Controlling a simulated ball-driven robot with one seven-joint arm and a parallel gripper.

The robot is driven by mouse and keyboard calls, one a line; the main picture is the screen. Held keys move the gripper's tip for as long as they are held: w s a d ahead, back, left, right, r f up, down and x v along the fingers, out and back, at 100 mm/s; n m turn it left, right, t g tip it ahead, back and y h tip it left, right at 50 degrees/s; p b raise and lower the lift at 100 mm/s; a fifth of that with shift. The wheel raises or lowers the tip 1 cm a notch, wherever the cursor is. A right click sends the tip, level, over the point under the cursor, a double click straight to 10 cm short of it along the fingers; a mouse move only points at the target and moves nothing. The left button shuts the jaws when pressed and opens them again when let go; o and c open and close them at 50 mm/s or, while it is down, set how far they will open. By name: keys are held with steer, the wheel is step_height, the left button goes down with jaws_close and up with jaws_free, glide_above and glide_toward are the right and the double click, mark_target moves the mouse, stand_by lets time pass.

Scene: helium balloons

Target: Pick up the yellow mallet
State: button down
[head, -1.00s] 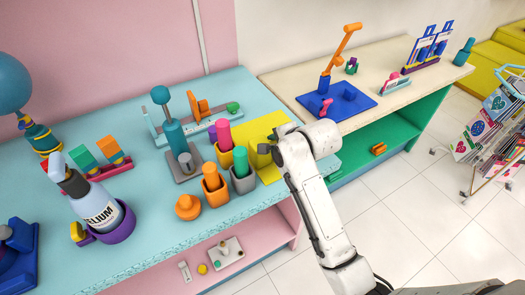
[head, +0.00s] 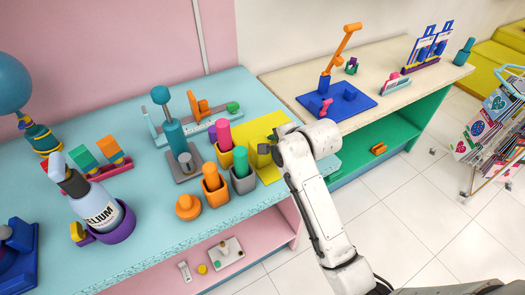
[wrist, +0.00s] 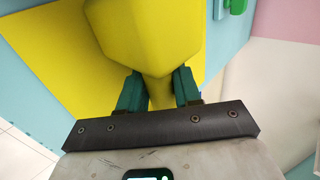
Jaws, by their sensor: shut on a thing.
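The yellow mallet (head: 262,154) is at the right end of the turquoise table in the head view, over a flat yellow base (head: 270,174). In the wrist view its blocky yellow head (wrist: 150,32) fills the top middle, with the flat yellow surface (wrist: 40,62) beyond it. My gripper (wrist: 158,90) is shut on the mallet, with one green finger on each side of its narrow lower part. In the head view my gripper (head: 273,142) is partly hidden by my white wrist. I cannot tell whether the mallet touches the base.
Cups with pink (head: 223,135), orange (head: 211,178) and green (head: 241,164) cylinders stand close left of the mallet. A teal pump (head: 175,135) stands farther left. A cream table (head: 285,80) with a blue stand (head: 338,100) is to the right.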

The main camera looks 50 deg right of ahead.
steer(key=shift+r, duration=0.4)
step_height(320, 180, up, 2)
steer(key=shift+w+r, duration=0.1)
steer(key=s+r+p, duration=0.4)
steer(key=s+r, duration=0.6)
steer(key=s, duration=0.4)
steer(key=shift+s, duration=0.1)
steer(key=shift+r, duration=0.1)
